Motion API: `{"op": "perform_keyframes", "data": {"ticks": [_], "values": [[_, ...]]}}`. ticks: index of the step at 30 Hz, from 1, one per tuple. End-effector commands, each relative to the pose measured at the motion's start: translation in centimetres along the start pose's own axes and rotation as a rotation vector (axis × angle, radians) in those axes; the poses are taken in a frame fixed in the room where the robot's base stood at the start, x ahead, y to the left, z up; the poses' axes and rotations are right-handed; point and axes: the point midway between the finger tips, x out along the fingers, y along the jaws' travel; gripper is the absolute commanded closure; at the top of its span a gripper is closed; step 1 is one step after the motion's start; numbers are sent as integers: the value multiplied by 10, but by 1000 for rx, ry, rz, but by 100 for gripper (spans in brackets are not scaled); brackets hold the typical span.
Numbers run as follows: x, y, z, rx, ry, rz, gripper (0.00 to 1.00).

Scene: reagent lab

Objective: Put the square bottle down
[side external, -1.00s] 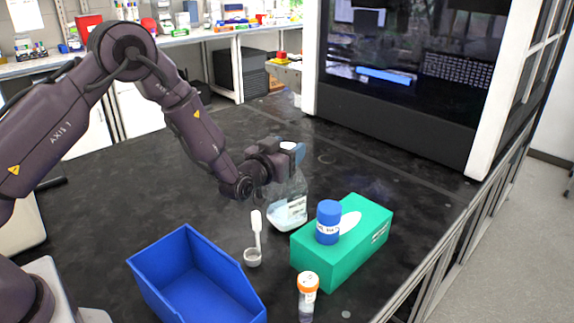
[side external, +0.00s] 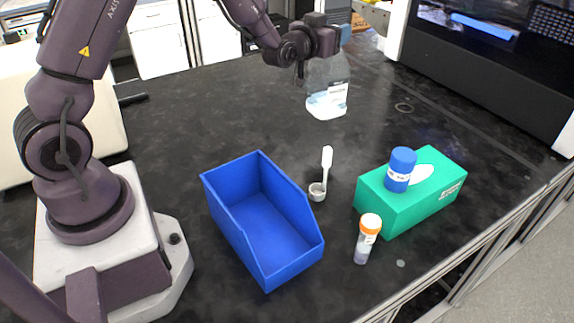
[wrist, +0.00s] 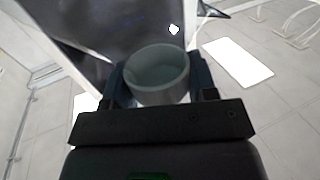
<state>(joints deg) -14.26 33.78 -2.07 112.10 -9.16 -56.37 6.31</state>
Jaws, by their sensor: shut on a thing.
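The square bottle (side external: 327,98) is clear, with a pale label and some liquid low inside. It is upright in the side view, behind the spoon and the green box. My gripper (side external: 331,42) is shut on its top, and the jaws hide the cap there. In the wrist view, a round grey-green cap or neck (wrist: 158,76) sits between the two jaws of my gripper (wrist: 158,88). I cannot tell whether the bottle's base touches the black bench (side external: 240,105) or hangs just above it.
A blue bin (side external: 216,196) stands front left of the bottle. A white spoon (side external: 326,160) is nearer the camera. A green box (side external: 405,208) carries a blue-capped bottle (side external: 400,170); an orange-capped tube (side external: 367,238) stands beside it. The bench around the bottle is clear.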

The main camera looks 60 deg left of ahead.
Motion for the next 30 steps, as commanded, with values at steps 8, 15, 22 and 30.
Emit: {"op": "perform_keyframes", "data": {"ticks": [8,15,22,30], "values": [[-17,-49,-8,0,2,64,100],[-40,-68,-9,0,4,178,100],[-72,-69,-3,-3,2,348,100],[-115,-40,8,-5,1,613,100]]}}
